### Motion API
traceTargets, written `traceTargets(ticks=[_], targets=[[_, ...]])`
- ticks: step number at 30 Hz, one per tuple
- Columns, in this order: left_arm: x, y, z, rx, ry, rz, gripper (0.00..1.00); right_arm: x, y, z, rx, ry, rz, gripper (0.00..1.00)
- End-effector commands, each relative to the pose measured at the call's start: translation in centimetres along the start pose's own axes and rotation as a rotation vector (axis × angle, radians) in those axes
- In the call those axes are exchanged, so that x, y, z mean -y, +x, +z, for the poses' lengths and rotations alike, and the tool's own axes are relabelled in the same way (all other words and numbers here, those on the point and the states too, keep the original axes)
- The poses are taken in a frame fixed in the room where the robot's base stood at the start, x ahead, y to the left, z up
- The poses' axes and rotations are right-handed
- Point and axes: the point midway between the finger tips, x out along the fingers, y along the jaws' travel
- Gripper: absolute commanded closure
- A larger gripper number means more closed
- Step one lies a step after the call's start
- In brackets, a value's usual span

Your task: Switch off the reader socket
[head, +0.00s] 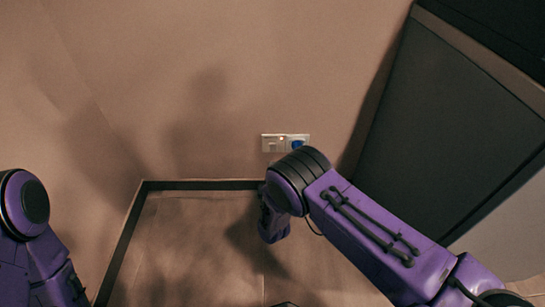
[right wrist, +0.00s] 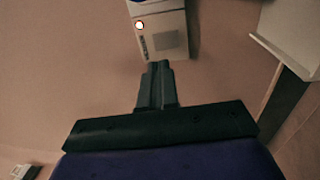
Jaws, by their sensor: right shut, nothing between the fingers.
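A white wall socket plate (head: 272,144) is on the beige wall in the head view, with a round blue part at its right end. In the right wrist view the plate (right wrist: 177,20) shows turned, at the top, with blue at its upper edge, a small lit red-white light and a grey square. My right gripper (right wrist: 157,67) is shut and empty, its fingertips at the plate's lower edge in that view. I cannot tell whether they touch it. In the head view my right arm covers the fingertips. My left arm is at the left edge, its gripper out of sight.
A large dark grey cabinet (head: 450,120) stands to the right of the socket. A dark skirting strip (head: 200,185) runs along the wall's foot. In the right wrist view a pale block (right wrist: 288,38) is at the right and a small white item (right wrist: 26,171) at bottom left.

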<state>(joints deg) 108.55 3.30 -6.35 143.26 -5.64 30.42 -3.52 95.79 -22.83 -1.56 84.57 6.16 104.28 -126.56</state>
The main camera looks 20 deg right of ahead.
Motion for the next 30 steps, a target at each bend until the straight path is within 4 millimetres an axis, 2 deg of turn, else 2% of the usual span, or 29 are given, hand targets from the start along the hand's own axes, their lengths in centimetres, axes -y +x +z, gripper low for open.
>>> traceTargets(ticks=[1,5,8,12,26,30], targets=[[0.1,0.8,0.3,0.036,0.031,0.000,0.57,0.4,1.1,0.0,0.002,0.002,0.003,1.00],[0.8,1.5,1.4,0.123,0.114,-0.004,0.57,0.5,3.9,0.1,0.004,0.004,0.002,1.00],[1.4,2.7,0.3,0.079,0.125,-0.023,0.57,0.4,5.7,0.1,0.003,0.003,0.003,1.00],[1.9,3.4,-0.9,0.018,0.119,-0.041,0.57,0.2,6.8,0.0,0.002,0.002,0.001,1.00],[2.1,3.4,-1.4,-0.009,0.114,-0.047,0.57,-0.1,7.3,0.1,0.001,0.000,-0.002,1.00],[1.6,1.9,-0.7,0.008,0.089,-0.032,0.57,-0.7,7.7,1.8,0.023,-0.003,-0.033,1.00]])
